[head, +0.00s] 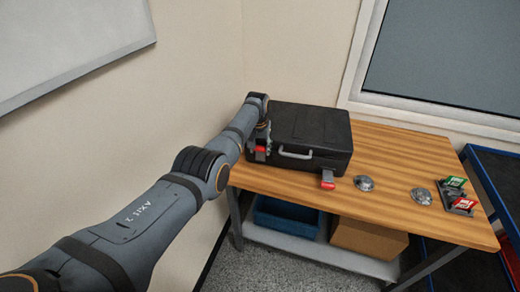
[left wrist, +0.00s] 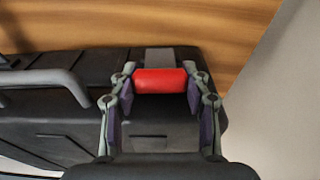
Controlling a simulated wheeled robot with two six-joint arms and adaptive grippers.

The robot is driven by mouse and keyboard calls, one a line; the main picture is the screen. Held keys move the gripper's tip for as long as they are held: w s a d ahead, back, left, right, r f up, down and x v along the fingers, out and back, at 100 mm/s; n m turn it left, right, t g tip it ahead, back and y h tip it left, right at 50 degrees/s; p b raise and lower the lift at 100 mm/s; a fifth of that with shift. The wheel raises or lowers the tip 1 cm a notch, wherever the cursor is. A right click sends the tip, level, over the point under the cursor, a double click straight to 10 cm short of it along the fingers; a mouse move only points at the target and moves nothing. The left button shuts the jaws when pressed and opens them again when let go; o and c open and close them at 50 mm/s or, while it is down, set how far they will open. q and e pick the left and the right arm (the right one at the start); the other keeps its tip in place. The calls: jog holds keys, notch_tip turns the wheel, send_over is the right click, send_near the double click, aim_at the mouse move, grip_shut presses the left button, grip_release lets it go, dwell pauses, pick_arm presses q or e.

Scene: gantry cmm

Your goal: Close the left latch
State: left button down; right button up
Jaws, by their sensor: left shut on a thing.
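A black case (head: 310,124) with its lid down lies on the wooden table, and it also shows in the left wrist view (left wrist: 40,131). Its left latch (head: 260,151) has a red grip, which shows in the left wrist view (left wrist: 160,81) between my fingers. My left gripper (left wrist: 160,88) is shut on that red grip at the case's front left; in the head view it is mostly hidden behind my arm's end. The right latch (head: 327,180), also red-tipped, sticks out from the case's front. My right gripper is not in view.
A grey handle (head: 295,154) stands out between the latches. A wall rises close on the left.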

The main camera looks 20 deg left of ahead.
pick_arm(q)
jog(key=c, duration=0.6)
grip_release()
jog(key=shift+w+f, duration=0.1)
notch_tip(320, 180, up, 12)
jog(key=s, duration=0.2)
jog(key=shift+f, duration=0.1)
